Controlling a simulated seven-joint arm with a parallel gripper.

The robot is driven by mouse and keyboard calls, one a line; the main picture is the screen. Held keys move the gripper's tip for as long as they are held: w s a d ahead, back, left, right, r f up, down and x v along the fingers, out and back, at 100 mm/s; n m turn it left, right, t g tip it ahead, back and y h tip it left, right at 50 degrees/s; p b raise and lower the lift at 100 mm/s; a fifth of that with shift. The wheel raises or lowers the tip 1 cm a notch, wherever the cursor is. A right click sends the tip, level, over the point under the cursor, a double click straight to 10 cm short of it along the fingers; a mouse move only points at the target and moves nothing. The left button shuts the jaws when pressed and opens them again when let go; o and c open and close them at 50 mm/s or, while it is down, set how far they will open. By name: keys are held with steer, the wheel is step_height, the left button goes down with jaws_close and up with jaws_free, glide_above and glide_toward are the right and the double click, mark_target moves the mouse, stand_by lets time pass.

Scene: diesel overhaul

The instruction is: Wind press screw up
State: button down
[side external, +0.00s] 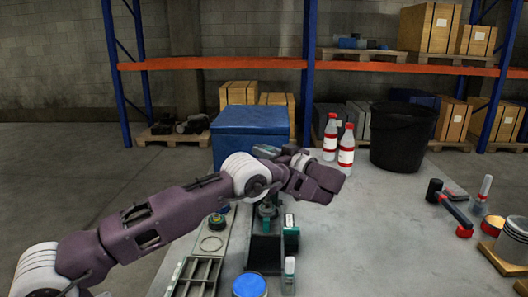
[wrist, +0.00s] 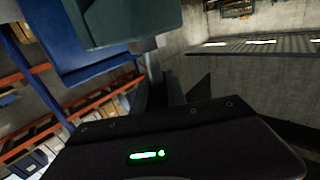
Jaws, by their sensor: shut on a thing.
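The press is a small dark-green and black frame on the bench, and its lower part (side external: 266,212) shows below my arm in the side view. Its upper part and screw are mostly hidden behind my wrist. In the wrist view a dark green-grey block (wrist: 125,22) fills the top, with a short pale metal shaft (wrist: 143,45) below it. My gripper (wrist: 157,88) points toward this shaft and is shut on a part at the press's top. I cannot tell whether that is the screw or its handle.
A blue box (side external: 250,132) stands behind the press. Red-capped bottles (side external: 346,150) and a black bucket (side external: 404,138) stand behind right. A grey tray (side external: 196,275) and a blue-topped tin (side external: 249,285) are in front.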

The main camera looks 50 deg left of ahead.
steer(key=shift+f, duration=0.25)
steer(key=c, duration=1.4)
jaws_free()
steer(key=shift+o, duration=0.3)
steer(key=shift+r, duration=0.1)
steer(key=shift+d, duration=0.1)
steer(key=d, duration=0.6)
steer(key=shift+d, duration=0.4)
steer(key=shift+c, duration=0.2)
